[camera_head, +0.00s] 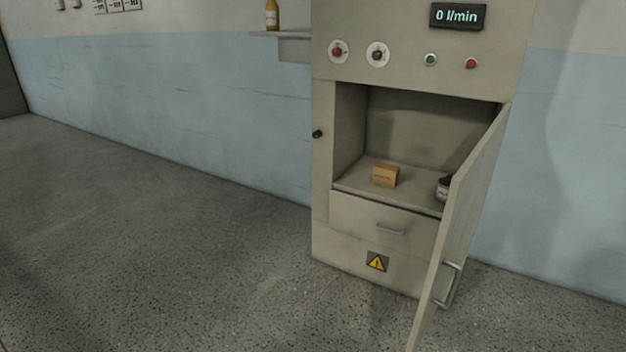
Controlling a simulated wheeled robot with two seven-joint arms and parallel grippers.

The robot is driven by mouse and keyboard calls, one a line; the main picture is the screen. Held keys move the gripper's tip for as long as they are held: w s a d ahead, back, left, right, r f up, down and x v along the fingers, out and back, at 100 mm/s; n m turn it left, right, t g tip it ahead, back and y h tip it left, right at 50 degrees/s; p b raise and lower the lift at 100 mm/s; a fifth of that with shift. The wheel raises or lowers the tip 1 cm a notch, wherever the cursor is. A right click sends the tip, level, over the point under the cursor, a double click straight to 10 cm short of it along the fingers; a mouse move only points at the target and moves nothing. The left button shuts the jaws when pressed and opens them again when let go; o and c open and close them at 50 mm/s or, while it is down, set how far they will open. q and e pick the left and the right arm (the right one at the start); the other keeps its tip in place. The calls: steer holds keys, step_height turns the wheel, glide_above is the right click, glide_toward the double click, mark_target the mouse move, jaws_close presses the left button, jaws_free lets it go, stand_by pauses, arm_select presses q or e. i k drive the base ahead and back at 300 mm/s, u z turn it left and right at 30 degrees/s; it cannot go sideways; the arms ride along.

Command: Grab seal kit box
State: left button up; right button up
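A small orange-brown box (385,175), which looks like the seal kit box, sits on the floor of the open compartment in the beige cabinet (322,220). Its print is too small to read. The cabinet door (468,205) stands open, swung out toward the front right. Neither of my grippers shows in the head view.
A dark-lidded jar (443,188) stands right of the box, partly hidden by the door. A shut drawer (375,222) is below the compartment. A wall shelf (285,36) holds a yellow bottle (272,15). The floor (180,260) in front and left is clear.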

mark_target(387, 175)
steer(key=u, duration=0.5)
steer(key=i, duration=1.65)
steer(key=z, duration=0.4)
steer(key=i, duration=1.95)
steer(key=z, duration=0.6)
